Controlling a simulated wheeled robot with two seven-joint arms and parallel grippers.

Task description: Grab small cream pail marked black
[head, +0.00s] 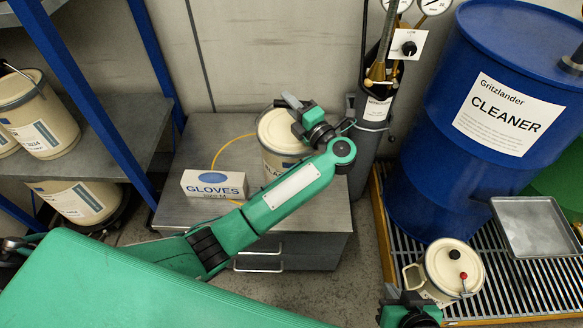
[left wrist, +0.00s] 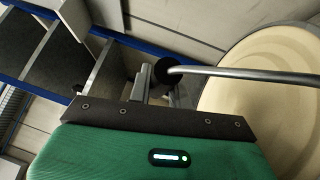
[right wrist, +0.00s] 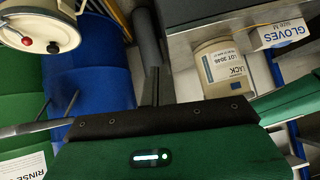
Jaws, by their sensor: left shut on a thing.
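The cream pail (head: 272,133) stands upright on the grey cabinet, its front label showing part of the word BLACK. My left gripper (head: 291,104) is over its lid, shut on its wire handle; the handle's black grip (left wrist: 167,70) is at the fingers in the left wrist view. My left arm hides the pail's right side. The right wrist view also shows the pail (right wrist: 212,62), its label reading partly LACK. My right gripper (head: 402,302) is at the bottom edge of the head view, near a lidded cream can; its jaw gap is unclear.
A GLOVES box (head: 214,186) stands left of the pail on the grey cabinet (head: 222,145). A dark gas cylinder (head: 369,135) is close behind right. A blue CLEANER drum (head: 475,165), the cream can (head: 453,265) and a metal tray (head: 532,235) are right. Shelved pails (head: 38,120) are left.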

